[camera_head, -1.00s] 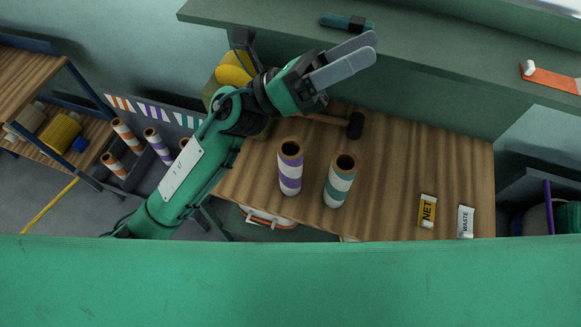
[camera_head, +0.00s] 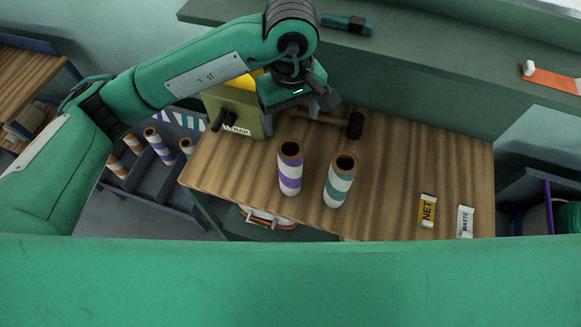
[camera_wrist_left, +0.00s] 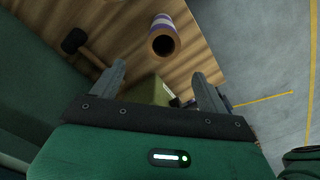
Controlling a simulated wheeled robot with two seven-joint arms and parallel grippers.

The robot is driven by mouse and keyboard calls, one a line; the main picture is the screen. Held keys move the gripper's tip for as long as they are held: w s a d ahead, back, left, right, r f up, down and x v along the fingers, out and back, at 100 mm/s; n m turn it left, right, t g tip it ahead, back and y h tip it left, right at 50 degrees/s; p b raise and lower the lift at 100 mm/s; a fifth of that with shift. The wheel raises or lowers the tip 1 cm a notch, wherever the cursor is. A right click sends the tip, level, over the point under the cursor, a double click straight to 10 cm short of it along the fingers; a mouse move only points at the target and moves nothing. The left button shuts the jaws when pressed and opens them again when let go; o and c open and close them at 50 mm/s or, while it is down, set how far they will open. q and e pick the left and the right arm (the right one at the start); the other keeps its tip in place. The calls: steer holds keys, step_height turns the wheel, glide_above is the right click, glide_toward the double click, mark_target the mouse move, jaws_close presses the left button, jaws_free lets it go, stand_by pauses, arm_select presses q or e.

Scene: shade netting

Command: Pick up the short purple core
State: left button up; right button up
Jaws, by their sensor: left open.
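A short purple-and-white striped core (camera_head: 290,178) stands upright on the wooden table, its open brown top facing up. It also shows in the left wrist view (camera_wrist_left: 162,24), beyond and between the finger tips. My left gripper (camera_head: 297,112) is open and empty, pointing down over the back of the table, behind the purple core and apart from it. Its two spread fingers show in the left wrist view (camera_wrist_left: 160,70). A teal-and-white striped core (camera_head: 339,185) stands just right of the purple one. My right gripper is in neither view.
A mallet (camera_head: 354,126) lies behind the cores. An olive box (camera_head: 232,112) stands at the table's back left. NET (camera_head: 427,211) and WASTE (camera_head: 465,221) labels lie at the right. More striped cores, including a purple one (camera_head: 158,146), stand in a rack at left.

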mark_target(291, 140)
arm_select(q)
step_height(291, 140, down, 8)
steer(key=p, duration=0.2)
steer(key=shift+f+p, duration=0.2)
steer(key=shift+p, duration=0.15)
steer(key=shift+s+f+p, duration=0.2)
steer(key=shift+f+p, duration=0.3)
steer(key=shift+p, duration=0.1)
steer(key=f, duration=0.1)
steer(key=f+p, duration=0.1)
steer(key=p, duration=0.1)
steer(key=shift+s+a+f, duration=0.1)
steer(key=shift+s+f, duration=0.15)
steer(key=shift+f, duration=0.85)
steer(key=shift+w, duration=0.1)
steer(key=c, duration=1.5)
